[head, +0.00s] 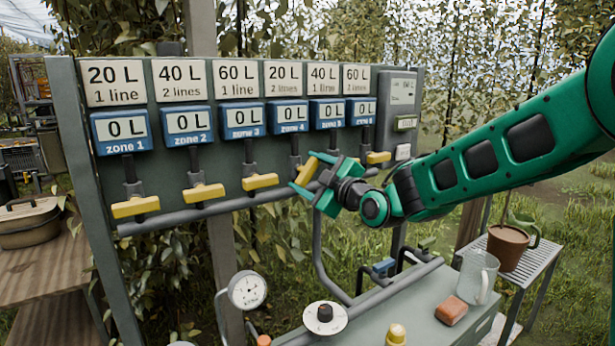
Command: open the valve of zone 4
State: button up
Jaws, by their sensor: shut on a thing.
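The zone 4 meter (288,114) is a blue box reading 0 L, under a sign saying 20 L, 2 lines. Its dark valve stem (295,146) runs down to the grey pipe. A yellow handle (307,169) below it stands at a steep slant, unlike the flatter handles of zones 1 to 3. My green gripper (310,190) is at this handle, coming from the right, and is shut on it. The fingers cover part of the handle. The zone 5 handle is mostly hidden behind my gripper.
Yellow handles of zone 1 (136,206), zone 2 (204,193), zone 3 (260,181) and zone 6 (378,157) line the pipe. Below are a pressure gauge (247,290), a dial (325,317), a clear jug (477,277) and a brown pot (508,247).

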jog(key=n, duration=0.4)
jog(key=shift+f+n, duration=0.1)
jog(key=shift+n, duration=1.8)
jog(key=shift+f, duration=0.15)
jog(key=o, duration=1)
jog(key=shift+o, duration=0.2)
jog(key=shift+s+d+r, duration=0.15)
jog(key=shift+s+r, duration=0.05)
jog(key=v, duration=1)
jog(key=shift+s+d+f, duration=0.1)
jog(key=shift+d+f, duration=0.05)
